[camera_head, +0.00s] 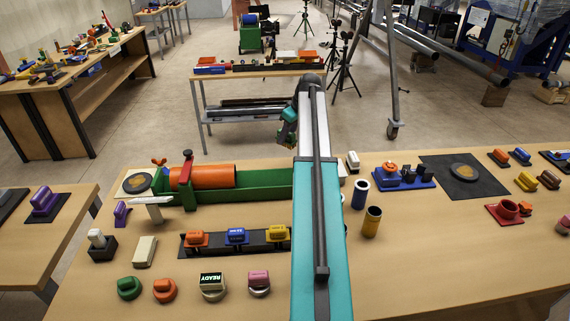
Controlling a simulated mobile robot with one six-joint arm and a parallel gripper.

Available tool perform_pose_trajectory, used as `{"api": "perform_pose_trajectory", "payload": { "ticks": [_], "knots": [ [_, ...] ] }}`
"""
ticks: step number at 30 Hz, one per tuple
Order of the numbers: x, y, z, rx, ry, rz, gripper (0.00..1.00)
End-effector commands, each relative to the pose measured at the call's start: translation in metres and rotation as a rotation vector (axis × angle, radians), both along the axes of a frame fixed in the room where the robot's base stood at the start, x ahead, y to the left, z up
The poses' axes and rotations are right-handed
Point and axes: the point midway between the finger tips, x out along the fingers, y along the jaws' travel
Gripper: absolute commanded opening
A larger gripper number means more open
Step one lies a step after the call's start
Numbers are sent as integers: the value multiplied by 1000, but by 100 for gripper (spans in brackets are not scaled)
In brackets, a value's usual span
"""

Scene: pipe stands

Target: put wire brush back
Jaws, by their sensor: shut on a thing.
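My gripper (286,131) shows as a small dark and teal shape at the far end of my teal arm, above the gap beyond the workbench (390,270). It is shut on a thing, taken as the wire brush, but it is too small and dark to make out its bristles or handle. No other wire brush can be told for sure on the bench. My arm crosses the middle of the bench and hides part of it.
An orange pipe (213,176) lies in a green stand (262,185) at the back left. A black rack (213,250) holds orange, blue and yellow blocks. A blue holder (400,181) and dark mat (440,168) are at right. The bench's front right is clear.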

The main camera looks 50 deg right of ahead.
Motion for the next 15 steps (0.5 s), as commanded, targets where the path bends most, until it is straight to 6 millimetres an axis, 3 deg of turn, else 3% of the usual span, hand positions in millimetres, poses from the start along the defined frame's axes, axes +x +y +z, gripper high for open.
{"api": "perform_pose_trajectory", "payload": {
  "ticks": [15],
  "knots": [
    [0, 1, -53, 1, 1, 2, 0]
  ]
}}
